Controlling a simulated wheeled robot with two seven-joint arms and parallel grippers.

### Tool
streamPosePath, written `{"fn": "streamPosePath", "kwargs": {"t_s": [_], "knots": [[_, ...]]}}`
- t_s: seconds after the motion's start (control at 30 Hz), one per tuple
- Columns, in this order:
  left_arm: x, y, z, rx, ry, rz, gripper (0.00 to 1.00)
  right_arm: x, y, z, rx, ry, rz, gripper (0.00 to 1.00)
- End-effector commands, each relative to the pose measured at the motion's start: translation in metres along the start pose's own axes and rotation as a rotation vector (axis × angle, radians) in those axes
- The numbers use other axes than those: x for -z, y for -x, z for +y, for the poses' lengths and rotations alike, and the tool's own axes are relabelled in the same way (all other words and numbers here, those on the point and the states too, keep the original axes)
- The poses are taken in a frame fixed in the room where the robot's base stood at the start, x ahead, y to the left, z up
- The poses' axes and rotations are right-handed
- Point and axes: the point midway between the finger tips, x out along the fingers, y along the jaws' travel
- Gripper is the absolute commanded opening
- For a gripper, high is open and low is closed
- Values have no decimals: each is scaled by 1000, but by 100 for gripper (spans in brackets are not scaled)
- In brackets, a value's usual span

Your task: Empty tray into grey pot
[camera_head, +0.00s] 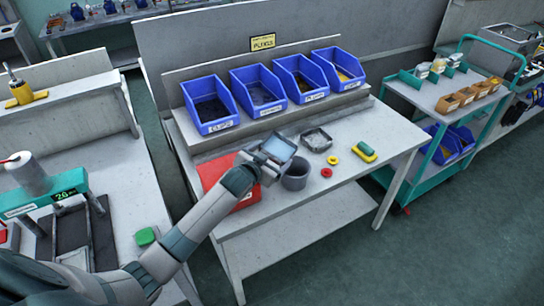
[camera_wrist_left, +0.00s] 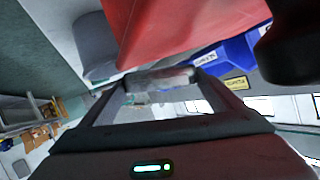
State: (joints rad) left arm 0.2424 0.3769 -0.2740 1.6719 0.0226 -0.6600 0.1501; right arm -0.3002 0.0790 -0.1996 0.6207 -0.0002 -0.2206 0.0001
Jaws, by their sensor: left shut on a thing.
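My left gripper (camera_head: 258,162) reaches in from the left and is shut on a small dark-rimmed tray (camera_head: 278,147). The tray is held above the bench, just behind and left of the grey pot's mouth, and looks tilted. Its inside looks pale grey-blue; I cannot tell whether anything lies in it. My right gripper is not in view.
A red box (camera_head: 212,172) lies under my left gripper. A second tray (camera_head: 316,140), yellow and red rings (camera_head: 333,160) and a green-yellow block (camera_head: 365,152) lie to the right. Blue bins (camera_head: 210,105) line the back. The bench front (camera_head: 345,185) is clear.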

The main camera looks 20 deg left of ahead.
Motion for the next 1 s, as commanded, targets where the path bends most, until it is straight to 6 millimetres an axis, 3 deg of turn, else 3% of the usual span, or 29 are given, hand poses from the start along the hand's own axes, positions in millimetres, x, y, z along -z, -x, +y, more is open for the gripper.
{"fn": "streamPosePath", "kwargs": {"t_s": [0.1, 1.0], "knots": [[4, 1, 3, 48, -117, 5, 53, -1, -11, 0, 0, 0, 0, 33], [8, 4, 12, 43, -103, 2, 53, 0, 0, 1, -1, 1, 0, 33]]}}
